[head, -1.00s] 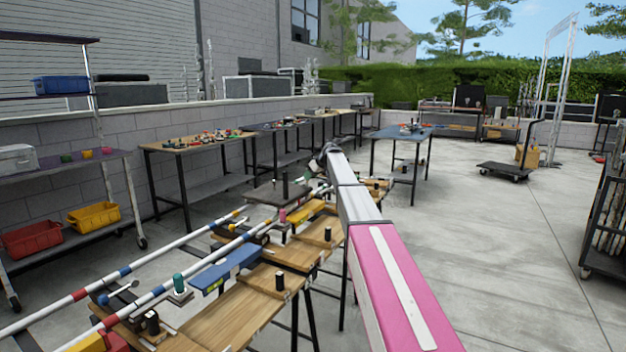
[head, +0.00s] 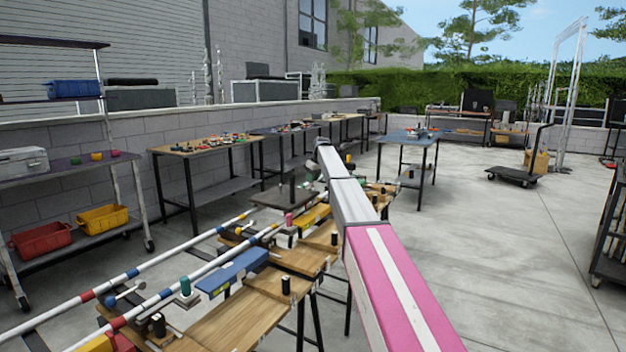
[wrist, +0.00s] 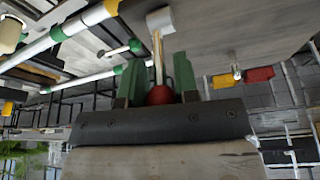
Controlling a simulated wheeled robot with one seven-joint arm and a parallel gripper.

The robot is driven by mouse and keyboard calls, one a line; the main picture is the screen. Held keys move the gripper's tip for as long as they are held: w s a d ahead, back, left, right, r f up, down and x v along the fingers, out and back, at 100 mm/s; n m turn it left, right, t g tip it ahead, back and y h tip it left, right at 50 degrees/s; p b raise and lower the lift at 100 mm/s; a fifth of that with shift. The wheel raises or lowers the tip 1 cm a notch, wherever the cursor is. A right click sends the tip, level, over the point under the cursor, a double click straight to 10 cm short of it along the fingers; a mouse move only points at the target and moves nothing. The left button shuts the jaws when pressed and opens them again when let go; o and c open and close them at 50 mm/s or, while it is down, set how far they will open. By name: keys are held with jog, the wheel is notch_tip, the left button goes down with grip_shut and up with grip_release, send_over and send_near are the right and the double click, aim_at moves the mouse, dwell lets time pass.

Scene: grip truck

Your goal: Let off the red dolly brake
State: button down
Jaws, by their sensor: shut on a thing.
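In the wrist view, a red ball knob (wrist: 159,96) sits on the end of a thin brass-coloured lever (wrist: 158,55). The lever runs to a pale round hub (wrist: 160,20) on a grey surface. My gripper (wrist: 158,78) has green fingers, one on each side of the knob and lever, and is shut on the red knob. A second lever with a green end (wrist: 135,46) lies apart to the left. In the head view my arm reaches away over the cluttered benches; the gripper and red knob cannot be made out there.
Striped rails (head: 135,272) run along the wooden benches (head: 225,318) beside my arm. A blue-topped table (head: 408,136) and a flat cart (head: 512,175) stand farther back. Concrete floor (head: 480,260) is clear on the right.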

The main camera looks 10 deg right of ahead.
jog(key=c, duration=1)
grip_release()
jog(key=shift+o, duration=0.2)
jog(key=shift+r, duration=0.1)
jog(key=v, duration=1)
jog(key=shift+r, duration=0.25)
